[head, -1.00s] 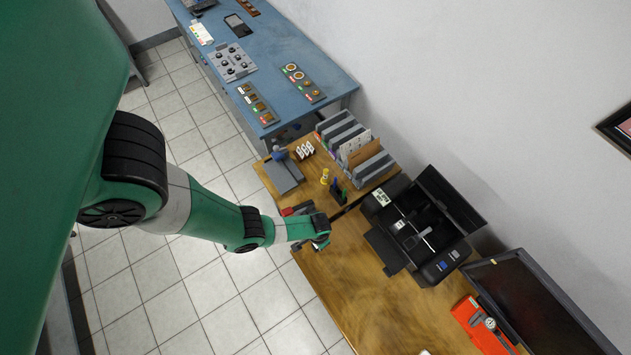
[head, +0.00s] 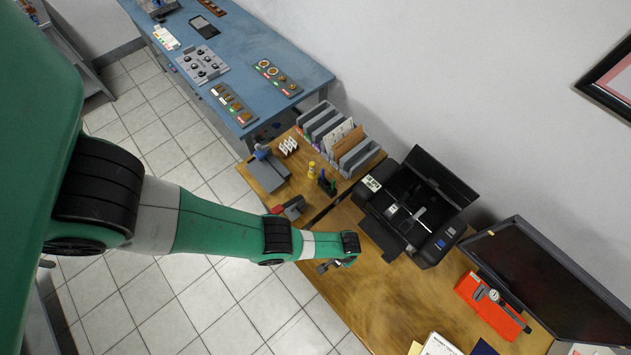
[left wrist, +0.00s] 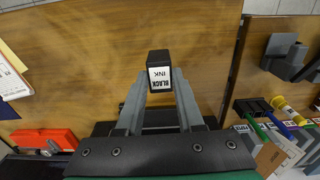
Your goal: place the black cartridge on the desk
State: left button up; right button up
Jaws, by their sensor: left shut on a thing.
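The black cartridge (left wrist: 159,70), with a white "BLACK INK" label, is held between the two fingertips of my left gripper (left wrist: 158,82) in the left wrist view. In the head view my left gripper (head: 334,265) is over the front edge of the wooden desk (head: 385,310), left of the open printer. The desk's bare wood (left wrist: 75,75) lies behind the cartridge in the left wrist view. I cannot tell whether the cartridge touches it. My right gripper is in neither view.
The black printer (head: 440,235) stands with its lid up. A file rack (head: 340,140), a pen holder (head: 327,184) and a red-handled stapler-like tool (head: 290,207) are toward the far end. A red case (head: 490,305) and a monitor (head: 535,285) stand right. The desk's middle is clear.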

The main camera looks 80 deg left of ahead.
pick_arm(q)
jog(key=shift+w+d, duration=0.1)
jog(key=shift+d, duration=0.15)
jog(key=s+a+f+b, duration=0.3)
jog(key=a+f, duration=0.1)
jog(key=a, duration=0.2)
jog(key=s+a+f+b, duration=0.2)
jog(key=a+f+b, duration=0.2)
jog(key=a+f, duration=0.1)
jog(key=shift+s+a+f, duration=0.15)
jog(key=shift+s+a, duration=0.25)
jog(key=shift+a, duration=0.15)
jog(key=f+b, duration=0.4)
jog(key=shift+s+a+f, duration=0.15)
jog(key=shift+a, duration=0.15)
jog(key=o, duration=1)
jog(key=shift+o, duration=0.2)
